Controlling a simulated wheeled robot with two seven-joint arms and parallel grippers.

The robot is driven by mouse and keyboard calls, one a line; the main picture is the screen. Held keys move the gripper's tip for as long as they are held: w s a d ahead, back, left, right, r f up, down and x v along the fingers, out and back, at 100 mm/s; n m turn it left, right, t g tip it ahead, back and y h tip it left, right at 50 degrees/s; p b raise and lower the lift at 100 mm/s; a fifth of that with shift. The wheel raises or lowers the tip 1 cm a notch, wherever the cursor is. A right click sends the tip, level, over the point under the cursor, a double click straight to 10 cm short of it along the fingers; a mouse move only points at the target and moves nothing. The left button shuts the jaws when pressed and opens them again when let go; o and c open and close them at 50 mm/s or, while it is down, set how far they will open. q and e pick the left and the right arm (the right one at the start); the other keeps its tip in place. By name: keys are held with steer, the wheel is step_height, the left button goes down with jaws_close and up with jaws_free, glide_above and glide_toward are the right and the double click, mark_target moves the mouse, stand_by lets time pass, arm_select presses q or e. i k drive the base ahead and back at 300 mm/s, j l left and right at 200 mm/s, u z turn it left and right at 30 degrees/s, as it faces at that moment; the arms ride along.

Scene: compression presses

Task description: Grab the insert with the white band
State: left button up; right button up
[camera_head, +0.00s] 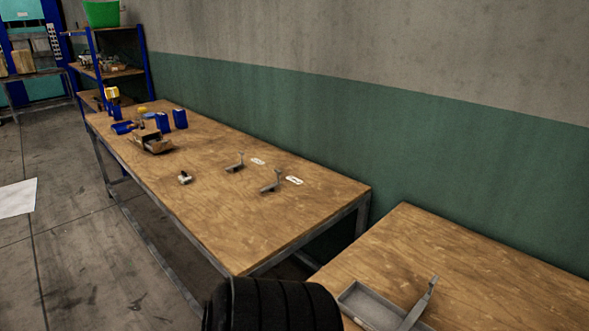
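A small greyish cylindrical part (184,177) lies near the front edge of the long wooden table (220,215). It has a pale section, but it is too small to tell whether this is a white band. Two grey metal pieces with upright stems, a left one (236,163) and a right one (271,184), stand farther right on the table. A small white marking lies beside each of them, one (257,161) and the other (294,180). I cannot clearly make out the insert with the white band. Neither of my grippers shows in the head view.
Blue containers (180,118) and an open cardboard box (153,144) stand at the table's far left. A second wooden table (480,270) at lower right holds a grey metal tray (370,306). A gap separates the tables. A wall runs behind; floor is open at left.

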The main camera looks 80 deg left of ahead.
mark_target(184, 179)
steer(key=u, duration=3.3)
steer(key=i+j+z, duration=0.1)
steer(key=z, duration=0.35)
steer(key=i+j+z, duration=0.2)
steer(key=z, duration=0.2)
steer(key=i+j+z, duration=0.15)
steer(key=z, duration=0.3)
steer(key=i+j+z, duration=0.1)
steer(key=j, duration=0.35)
steer(key=i+j+z, duration=0.15)
steer(key=j, duration=0.3)
steer(key=i+j+z, duration=0.1)
steer(key=j, duration=0.4)
steer(key=i+j+z, duration=0.1)
steer(key=j, duration=0.35)
steer(key=i+j+z, duration=0.15)
steer(key=j, duration=0.35)
